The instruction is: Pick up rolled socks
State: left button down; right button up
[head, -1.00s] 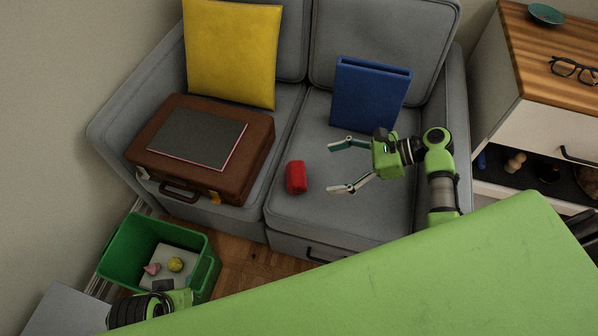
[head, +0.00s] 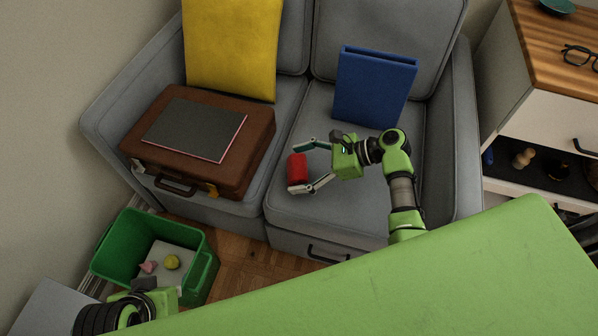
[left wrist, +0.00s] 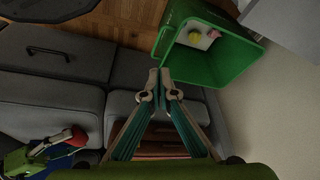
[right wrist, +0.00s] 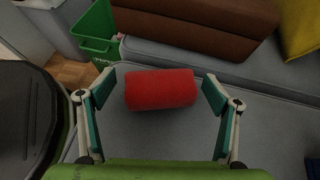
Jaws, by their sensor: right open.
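The rolled socks (head: 297,168) are a small red roll on the right seat cushion of the grey sofa. In the right wrist view the red roll (right wrist: 160,89) lies crosswise between the fingertips. My right gripper (head: 300,168) is open, with one finger at each end of the socks. Small gaps show at both ends in the right wrist view (right wrist: 160,82), so it does not grip them. My left gripper (left wrist: 159,77) is shut and empty in its own wrist view, away from the socks. In the head view its fingers are largely hidden.
A brown suitcase (head: 245,160) with a dark laptop-like slab (head: 195,128) lies on the left cushion. A blue binder (head: 372,90) and yellow pillow (head: 232,50) stand behind. A green bin (head: 205,275) is on the floor. A green surface (head: 430,270) fills the foreground.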

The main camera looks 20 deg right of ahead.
jog(key=c, duration=1.2)
jog(key=shift+o, duration=0.2)
jog(key=shift+r, duration=0.1)
